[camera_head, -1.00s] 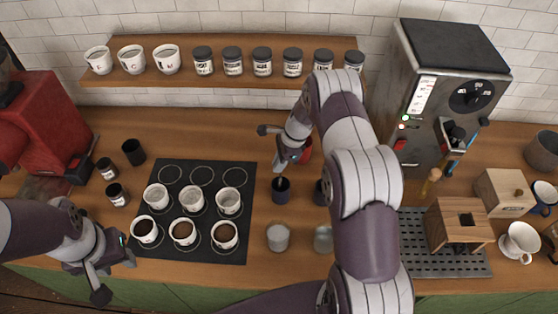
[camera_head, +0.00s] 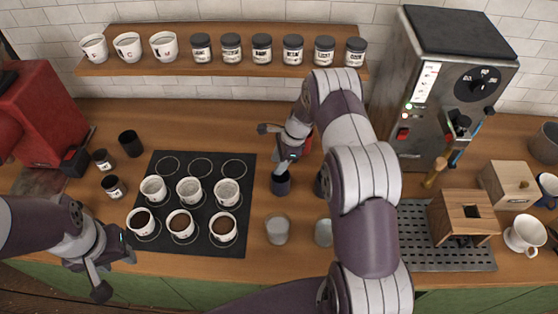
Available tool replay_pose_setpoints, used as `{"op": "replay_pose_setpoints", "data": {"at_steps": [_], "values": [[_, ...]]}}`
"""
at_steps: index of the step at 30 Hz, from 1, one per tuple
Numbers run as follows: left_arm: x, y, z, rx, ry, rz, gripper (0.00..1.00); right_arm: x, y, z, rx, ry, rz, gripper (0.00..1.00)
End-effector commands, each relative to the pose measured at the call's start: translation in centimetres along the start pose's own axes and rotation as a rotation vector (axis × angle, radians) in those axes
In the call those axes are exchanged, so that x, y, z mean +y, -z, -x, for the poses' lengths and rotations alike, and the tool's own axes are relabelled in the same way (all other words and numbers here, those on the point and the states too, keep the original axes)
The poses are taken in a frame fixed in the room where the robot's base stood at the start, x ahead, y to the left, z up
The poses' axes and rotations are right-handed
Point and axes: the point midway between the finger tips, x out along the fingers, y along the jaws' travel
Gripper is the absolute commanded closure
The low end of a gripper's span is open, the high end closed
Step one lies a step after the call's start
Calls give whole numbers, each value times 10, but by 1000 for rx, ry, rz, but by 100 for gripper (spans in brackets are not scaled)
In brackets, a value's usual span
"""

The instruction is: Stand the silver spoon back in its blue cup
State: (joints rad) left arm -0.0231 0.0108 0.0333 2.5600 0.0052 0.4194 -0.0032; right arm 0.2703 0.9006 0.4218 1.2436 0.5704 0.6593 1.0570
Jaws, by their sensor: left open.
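A dark blue cup (camera_head: 281,187) stands on the counter just right of the black mat. A second dark cup (camera_head: 319,187) is mostly hidden behind my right arm. My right gripper (camera_head: 276,148) is above and behind the first cup, with its lower tip close over the cup's rim. I cannot tell whether it touches or holds anything. The silver spoon cannot be made out; the gripper or arm may hide it. My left gripper (camera_head: 116,274) is open and empty at the counter's front left edge.
A black mat (camera_head: 232,252) holds several white cups. Two glasses (camera_head: 277,229) (camera_head: 323,233) stand in front of the blue cup. A red object (camera_head: 307,144) is partly hidden behind my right gripper. A roaster (camera_head: 445,90) and a grey drip tray (camera_head: 415,255) are on the right.

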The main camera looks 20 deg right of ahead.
Motion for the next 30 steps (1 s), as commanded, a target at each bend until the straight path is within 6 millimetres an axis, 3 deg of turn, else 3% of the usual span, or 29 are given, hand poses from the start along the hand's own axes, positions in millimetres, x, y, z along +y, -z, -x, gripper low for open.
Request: {"op": "replay_pose_setpoints", "data": {"at_steps": [6,10,24,30], "values": [[0,0,-1,0,0,0,57,0,0,1,0,0,0,59],[0,-1,-8,0,0,0,57,-1,1,12,0,4,-1,59],[0,-5,-42,0,0,0,57,0,1,105,1,3,-1,59],[0,-5,-44,0,0,0,57,0,0,124,0,0,0,59]]}}
